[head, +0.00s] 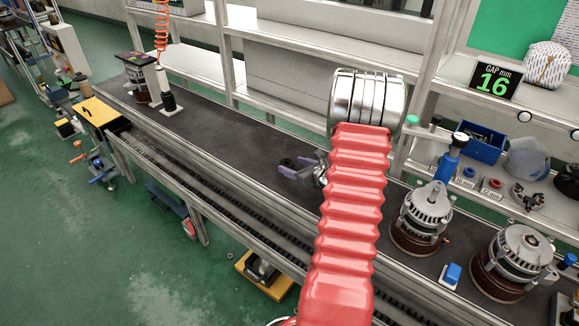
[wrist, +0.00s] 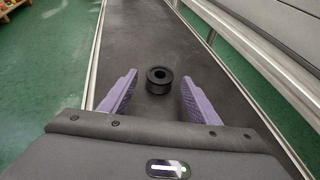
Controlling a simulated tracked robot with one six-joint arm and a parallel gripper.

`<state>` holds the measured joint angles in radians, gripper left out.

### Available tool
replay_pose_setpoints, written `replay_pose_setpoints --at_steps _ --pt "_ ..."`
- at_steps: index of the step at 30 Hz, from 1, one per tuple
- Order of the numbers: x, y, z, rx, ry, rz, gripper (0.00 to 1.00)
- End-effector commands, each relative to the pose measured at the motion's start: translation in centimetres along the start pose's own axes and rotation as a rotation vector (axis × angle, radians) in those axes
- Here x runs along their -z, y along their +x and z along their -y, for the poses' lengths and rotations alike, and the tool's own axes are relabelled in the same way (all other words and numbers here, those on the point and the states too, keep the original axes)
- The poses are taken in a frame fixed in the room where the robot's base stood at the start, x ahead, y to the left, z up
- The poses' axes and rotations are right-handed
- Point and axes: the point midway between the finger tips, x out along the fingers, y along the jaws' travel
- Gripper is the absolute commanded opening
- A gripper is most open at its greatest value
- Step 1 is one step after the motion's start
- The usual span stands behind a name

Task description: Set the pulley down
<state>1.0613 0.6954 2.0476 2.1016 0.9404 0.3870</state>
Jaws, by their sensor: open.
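The pulley (wrist: 159,74) is a small black grooved ring with a centre hole. It rests flat on the dark bench top (wrist: 150,35), clear of both fingers in the wrist view. In the head view the pulley (head: 287,163) shows as a small dark shape just beyond the fingertips. My gripper (wrist: 159,84) has two purple fingers spread wide, one on each side of the pulley's line, with nothing held between them. In the head view my gripper (head: 294,169) is low over the bench, partly hidden by my red-sleeved arm.
Two alternators (head: 426,207) (head: 520,255) stand on the bench at right, with a blue-handled tool (head: 450,160) behind. A display (head: 492,77) reads "GAP mm 16". A dark-topped unit (head: 138,80) stands at the far left end. Bench between is clear; a rail runs along its front.

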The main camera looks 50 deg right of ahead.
Motion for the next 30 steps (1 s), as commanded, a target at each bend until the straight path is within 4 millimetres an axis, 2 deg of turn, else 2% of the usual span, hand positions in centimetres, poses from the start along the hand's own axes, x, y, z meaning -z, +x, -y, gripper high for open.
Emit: replay_pose_setpoints --at_steps 9,15,21,30 --pt "-0.1 -5.7 0.2 0.004 0.0 0.002 0.56" --pt "0.0 -8.4 0.1 0.002 0.0 0.001 0.56" --pt "0.0 -9.3 0.0 0.0 0.0 0.001 0.56" --pt "0.0 -9.3 0.0 0.0 0.0 0.001 0.56"
